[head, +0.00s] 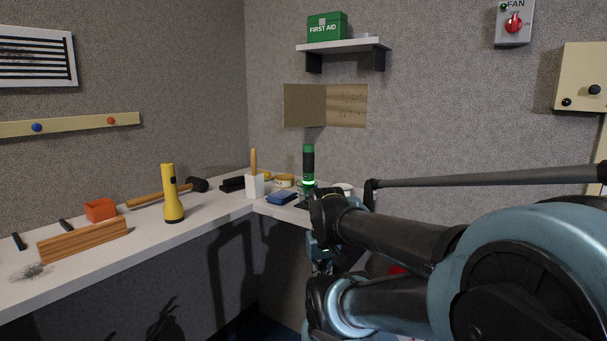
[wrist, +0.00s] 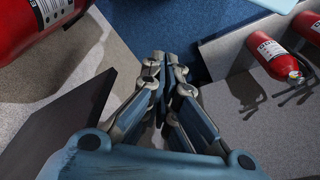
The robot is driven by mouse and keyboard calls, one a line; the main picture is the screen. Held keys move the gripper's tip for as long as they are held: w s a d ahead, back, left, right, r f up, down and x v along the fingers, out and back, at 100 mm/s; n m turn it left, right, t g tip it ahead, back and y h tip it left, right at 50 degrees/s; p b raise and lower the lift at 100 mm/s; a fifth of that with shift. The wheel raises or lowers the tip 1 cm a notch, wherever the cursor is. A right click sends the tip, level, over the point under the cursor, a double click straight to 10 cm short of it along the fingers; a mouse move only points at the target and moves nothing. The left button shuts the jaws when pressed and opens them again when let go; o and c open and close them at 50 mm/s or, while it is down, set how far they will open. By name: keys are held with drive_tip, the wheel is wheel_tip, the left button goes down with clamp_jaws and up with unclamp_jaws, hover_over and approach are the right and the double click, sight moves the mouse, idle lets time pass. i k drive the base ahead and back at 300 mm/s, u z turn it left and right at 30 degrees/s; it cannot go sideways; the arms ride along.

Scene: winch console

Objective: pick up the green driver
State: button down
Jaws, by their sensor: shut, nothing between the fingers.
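The green driver (head: 308,162) stands upright at the far corner of the counter in the head view. It has a green top, a black middle and a glowing green ring low down; its foot is partly hidden behind my arm. It is not in the wrist view. My gripper (wrist: 166,62) is shut and empty in the wrist view, its fingertips together and pointing toward the floor. In the head view the end of my arm is in front of the counter, below the driver and apart from it, and the fingertips cannot be made out.
The counter (head: 215,213) holds a yellow flashlight (head: 171,195), a white holder (head: 254,186), a blue cloth (head: 282,198) and a mallet (head: 160,196). A shelf (head: 340,46) is above. The wrist view shows red fire extinguishers (wrist: 272,57) and a dark panel (wrist: 75,125).

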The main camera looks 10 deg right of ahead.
sight(309, 149)
drive_tip(key=z, duration=0.05)
drive_tip(key=k, duration=0.5)
drive_tip(key=z, duration=0.95)
drive_tip(key=k, duration=1.1)
drive_tip(key=u, duration=0.7)
drive_tip(key=i, duration=1)
